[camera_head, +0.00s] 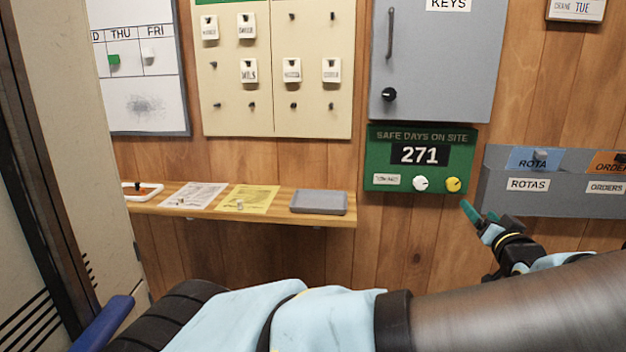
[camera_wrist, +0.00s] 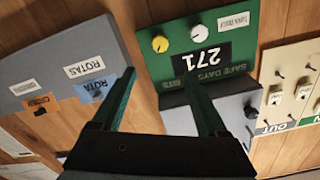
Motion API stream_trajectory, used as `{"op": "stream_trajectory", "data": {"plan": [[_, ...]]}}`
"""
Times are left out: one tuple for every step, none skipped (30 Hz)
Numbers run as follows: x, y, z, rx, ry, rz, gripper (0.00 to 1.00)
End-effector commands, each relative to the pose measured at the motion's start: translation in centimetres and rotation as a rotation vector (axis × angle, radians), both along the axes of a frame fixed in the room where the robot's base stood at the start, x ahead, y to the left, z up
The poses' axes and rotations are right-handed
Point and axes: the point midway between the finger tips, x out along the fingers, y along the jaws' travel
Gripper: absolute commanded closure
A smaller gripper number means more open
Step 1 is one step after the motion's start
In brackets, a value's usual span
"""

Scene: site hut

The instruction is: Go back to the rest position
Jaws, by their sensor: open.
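My gripper (camera_head: 484,218) is at the right in the head view, in front of the wall below the yellow knob of the green safe-days sign. Its teal fingers also show in the wrist view (camera_wrist: 165,98), spread apart with nothing between them. My arm reaches across the bottom right of the head view. The green sign (camera_head: 419,132) reads 271 and has a white knob (camera_head: 421,183) and a yellow knob (camera_head: 453,184). In the wrist view the sign (camera_wrist: 237,45) appears upside down beyond the fingers.
A grey rotas and orders holder (camera_head: 500,203) is on the wall at the right. A grey key cabinet (camera_head: 432,60) hangs above the sign. A wooden shelf (camera_head: 270,210) holds papers and a grey tray (camera_head: 319,208). A tag board (camera_head: 300,80) hangs above it. A locker stands at left.

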Motion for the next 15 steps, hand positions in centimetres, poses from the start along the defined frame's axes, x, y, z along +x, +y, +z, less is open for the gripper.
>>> {"op": "stream_trajectory", "data": {"plan": [[0.5, 0.5, -0.2, 0.002, 0.013, 0.008, 0.24], [0.7, 0.7, -0.4, 0.003, 0.023, 0.011, 0.24], [1.0, 1.0, -0.6, 0.004, 0.037, 0.014, 0.24], [1.3, 1.3, -0.8, 0.005, 0.046, 0.019, 0.24], [1.5, 1.5, -1.0, 0.005, 0.058, 0.022, 0.24], [1.8, 1.9, -1.3, 0.008, 0.072, 0.026, 0.24], [2.1, 2.1, -1.5, 0.01, 0.084, 0.029, 0.24], [2.3, 2.5, -1.7, 0.011, 0.097, 0.034, 0.24], [2.7, 2.9, -2.0, 0.012, 0.112, 0.039, 0.24], [3.0, 3.2, -2.2, 0.013, 0.127, 0.044, 0.24], [3.3, 3.6, -2.5, 0.014, 0.142, 0.048, 0.24], [3.7, 4.2, -2.8, 0.015, 0.163, 0.055, 0.24], [4.0, 4.6, -3.1, 0.015, 0.181, 0.06, 0.24], [4.3, 5.1, -3.4, 0.016, 0.201, 0.067, 0.24], [4.8, 5.9, -3.9, 0.015, 0.227, 0.075, 0.24]]}}
